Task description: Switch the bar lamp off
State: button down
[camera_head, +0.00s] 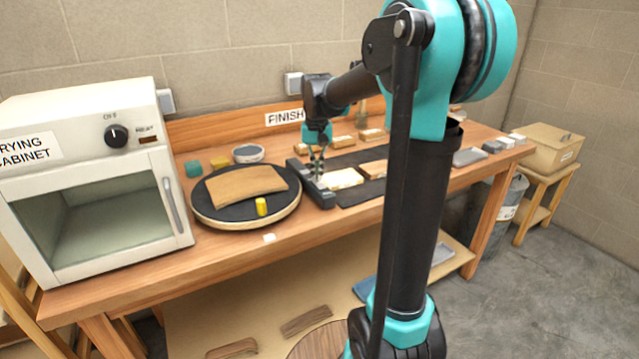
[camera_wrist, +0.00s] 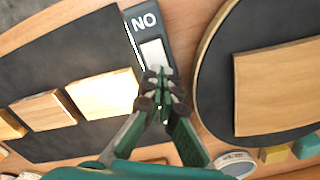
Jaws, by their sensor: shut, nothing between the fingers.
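A dark bar (camera_head: 322,197), which I take to be the bar lamp, lies on the bench between the round turntable and the dark mat. In the wrist view the bar (camera_wrist: 142,22) carries white letters that read "NO" in this view, which would be "ON" turned around. A pale switch piece (camera_wrist: 153,53) sits beside the letters. My gripper (camera_head: 317,168) is over the bar, pointing down, with its fingers together and empty. In the wrist view the fingertips (camera_wrist: 162,82) are at the end of the pale piece; I cannot tell whether they touch it. They hide part of the bar.
The turntable (camera_head: 203,211) with a curved wood panel (camera_head: 245,185) and a yellow piece (camera_head: 261,206) is close left of the bar. Wood blocks lie on the mat (camera_head: 362,192) to the right. A drying cabinet (camera_head: 180,225) stands at the left end.

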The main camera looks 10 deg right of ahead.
jog(key=shift+f, duration=0.15)
jog(key=shift+r, duration=3.5)
